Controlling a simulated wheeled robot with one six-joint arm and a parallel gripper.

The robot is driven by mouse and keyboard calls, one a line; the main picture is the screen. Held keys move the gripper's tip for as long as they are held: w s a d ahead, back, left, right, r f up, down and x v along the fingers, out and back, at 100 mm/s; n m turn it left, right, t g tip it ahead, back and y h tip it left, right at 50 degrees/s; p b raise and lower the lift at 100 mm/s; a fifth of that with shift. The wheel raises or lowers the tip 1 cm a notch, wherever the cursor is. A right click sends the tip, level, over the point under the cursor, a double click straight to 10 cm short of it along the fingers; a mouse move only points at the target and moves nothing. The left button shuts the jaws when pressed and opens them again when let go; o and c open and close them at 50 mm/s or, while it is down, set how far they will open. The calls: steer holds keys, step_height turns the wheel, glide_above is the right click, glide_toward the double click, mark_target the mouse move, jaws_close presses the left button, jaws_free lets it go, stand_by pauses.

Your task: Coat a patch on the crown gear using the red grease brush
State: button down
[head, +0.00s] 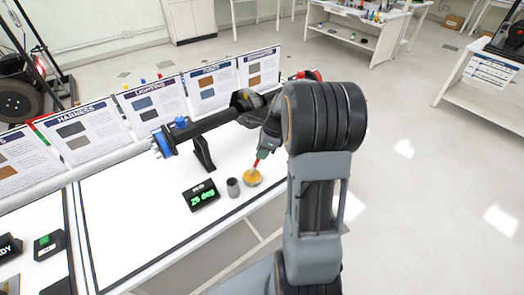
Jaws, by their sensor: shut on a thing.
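My gripper (264,151) is shut on the red grease brush (257,162), partly hidden behind my arm. The brush points down, its lower end at a round orange-yellow dish (252,179) on the white table. I cannot tell whether the bristles touch what is in the dish. A dark shaft on a black stand (203,153) lies left of my gripper. A blue toothed ring (166,141) at its left end looks like the crown gear, apart from the brush. A dark round part (247,100) is at the shaft's other end, close to my arm.
A small grey cup (233,187) and a black display with green digits (201,195) stand left of the dish. Upright placards, including one marked HARNESS (86,135), line the table's back. The white table (125,225) is clear at front left.

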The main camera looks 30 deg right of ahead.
steer(key=shift+f, duration=0.65)
stand_by(1.9)
step_height(320, 180, up, 7)
steer(key=p, duration=0.6)
steer(key=shift+r+p, duration=0.15)
steer(key=shift+p, duration=0.2)
stand_by(0.7)
